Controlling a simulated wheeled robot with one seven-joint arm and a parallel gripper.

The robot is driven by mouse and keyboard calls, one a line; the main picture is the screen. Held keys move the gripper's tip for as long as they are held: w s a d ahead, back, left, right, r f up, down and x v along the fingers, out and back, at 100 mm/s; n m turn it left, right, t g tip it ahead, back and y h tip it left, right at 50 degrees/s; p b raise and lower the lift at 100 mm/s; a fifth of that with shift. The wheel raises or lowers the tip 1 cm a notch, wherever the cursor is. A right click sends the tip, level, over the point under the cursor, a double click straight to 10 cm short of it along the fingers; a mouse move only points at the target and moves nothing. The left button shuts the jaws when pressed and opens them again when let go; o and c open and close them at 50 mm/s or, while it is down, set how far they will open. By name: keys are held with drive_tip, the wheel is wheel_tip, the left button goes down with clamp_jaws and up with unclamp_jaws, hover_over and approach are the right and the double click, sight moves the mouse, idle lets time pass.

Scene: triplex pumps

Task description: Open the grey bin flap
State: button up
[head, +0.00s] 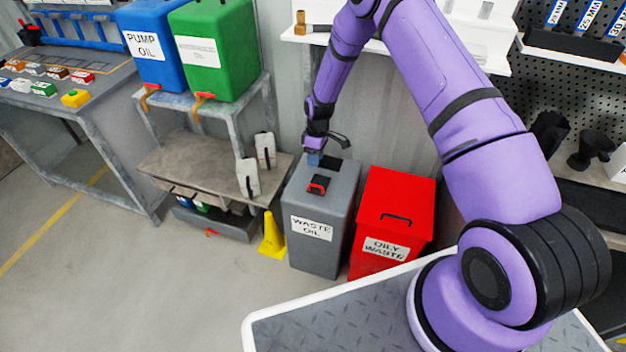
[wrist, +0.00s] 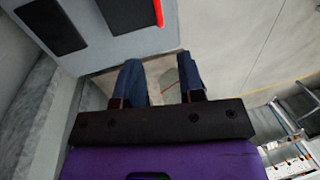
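The grey bin (head: 315,255), labelled WASTE OIL, stands upright on the floor near the wall. Its grey top (wrist: 110,52) has dark patches, and a red handle (head: 317,184) shows near the front; part of the red also shows in the wrist view (wrist: 158,10). I cannot make out the flap's edges or see it raised. My gripper (head: 314,158) is at the back left of the bin's top in the head view. In the wrist view its two blue fingers (wrist: 161,78) are apart with nothing held between them, by the edge of the top. Contact cannot be told.
A red OILY WASTE bin (head: 385,215) stands close on the right. A yellow cone (head: 271,237) and a low bench (head: 200,168) are on the left. A shelf (head: 470,45) is above. Open floor lies at front left.

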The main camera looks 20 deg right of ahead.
hover_over(314, 181)
drive_tip(key=s+a, duration=0.2)
drive_tip(key=s, duration=0.2)
drive_tip(key=f, duration=0.9)
drive_tip(key=shift+s+d+f, duration=0.1)
drive_tip(key=shift+d+f, duration=0.15)
drive_tip(key=shift+f, duration=0.1)
clamp_jaws()
